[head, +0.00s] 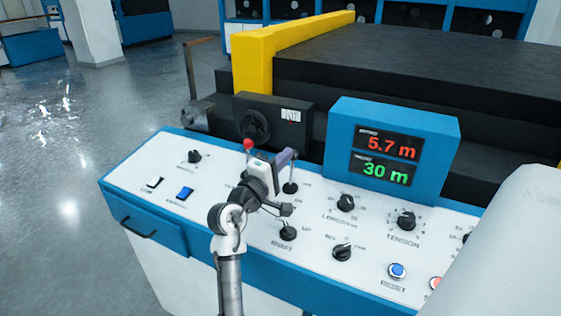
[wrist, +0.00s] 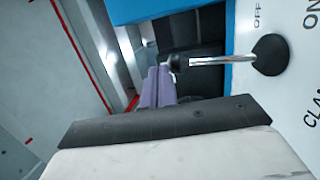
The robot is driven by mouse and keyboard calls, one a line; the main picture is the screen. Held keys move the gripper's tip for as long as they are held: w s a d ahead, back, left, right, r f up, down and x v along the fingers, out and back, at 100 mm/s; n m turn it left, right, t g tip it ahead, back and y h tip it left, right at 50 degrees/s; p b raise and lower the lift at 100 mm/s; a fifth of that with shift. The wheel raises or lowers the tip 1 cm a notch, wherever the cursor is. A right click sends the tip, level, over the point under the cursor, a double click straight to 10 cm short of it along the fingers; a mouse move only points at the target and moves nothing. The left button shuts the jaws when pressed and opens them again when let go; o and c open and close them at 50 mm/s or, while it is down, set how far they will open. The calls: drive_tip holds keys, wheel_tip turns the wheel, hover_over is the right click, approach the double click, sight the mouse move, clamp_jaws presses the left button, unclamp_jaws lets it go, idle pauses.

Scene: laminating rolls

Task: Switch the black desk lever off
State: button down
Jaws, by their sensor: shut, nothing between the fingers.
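A black-knobbed lever (head: 291,187) with a metal shaft and round black base stands on the white desk top. Its top is partly hidden by my gripper (head: 291,154) in the head view. The lever also shows in the wrist view (wrist: 210,61), with OFF and ON printed beside its base. My gripper's purple fingers (wrist: 160,72) are shut and empty, with their tips right by the knob. I cannot tell whether they touch it, or clearly which way the lever leans.
A red-knobbed lever (head: 247,146) is just left of my gripper. Another black lever (head: 288,232) stands nearer the front. Dials such as the tension knob (head: 406,220) lie right. A blue display box (head: 440,128) rises behind.

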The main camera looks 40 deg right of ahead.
drive_tip(key=shift+w+d+r, duration=0.1)
drive_tip(key=shift+d, duration=0.2)
drive_tip(key=shift+a, duration=0.1)
idle(0.5)
